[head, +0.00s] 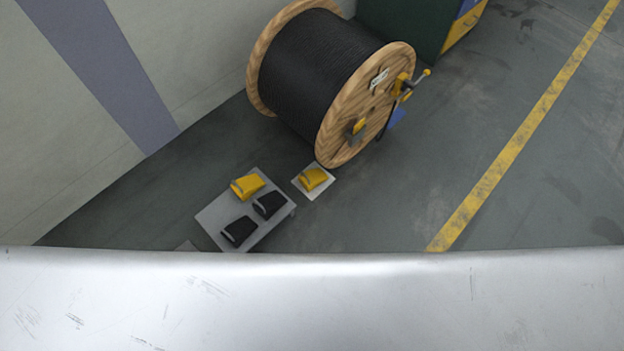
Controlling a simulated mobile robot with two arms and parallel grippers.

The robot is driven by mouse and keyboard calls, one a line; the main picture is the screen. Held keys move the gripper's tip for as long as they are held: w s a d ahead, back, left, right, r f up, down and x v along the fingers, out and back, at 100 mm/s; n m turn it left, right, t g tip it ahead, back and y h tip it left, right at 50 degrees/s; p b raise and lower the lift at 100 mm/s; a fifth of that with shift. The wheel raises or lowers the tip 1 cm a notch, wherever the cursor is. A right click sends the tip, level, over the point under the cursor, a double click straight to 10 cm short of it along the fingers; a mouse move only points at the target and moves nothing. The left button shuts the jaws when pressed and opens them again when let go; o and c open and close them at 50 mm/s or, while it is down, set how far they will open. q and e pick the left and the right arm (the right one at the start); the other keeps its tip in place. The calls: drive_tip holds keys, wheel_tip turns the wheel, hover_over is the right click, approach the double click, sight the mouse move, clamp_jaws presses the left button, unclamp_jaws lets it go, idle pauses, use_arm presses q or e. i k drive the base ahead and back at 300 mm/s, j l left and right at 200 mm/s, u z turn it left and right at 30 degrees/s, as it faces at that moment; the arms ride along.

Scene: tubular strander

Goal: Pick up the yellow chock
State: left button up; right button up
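Two yellow chocks show in the head view. One yellow chock (247,186) lies on a grey low platform (213,213), at its far left part. The other yellow chock (313,179) lies on a small pale plate (315,193) on the floor, close to the wooden reel's lower rim. Two black chocks, one nearer (239,231) and one farther right (269,205), share the grey platform with the first yellow one. Neither of my grippers is in view.
A large wooden reel (337,141) wound with black cable (313,70) stands behind the chocks. A wall (60,130) is on the left. A wide pale metal surface (312,305) fills the foreground. Floor right of the reel is open, crossed by a yellow line (525,123).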

sight(244, 187)
drive_tip(key=k+j+u, duration=0.25)
drive_tip(key=k, duration=0.2)
drive_tip(key=k+j+u, duration=0.25)
drive_tip(key=k+j, duration=0.15)
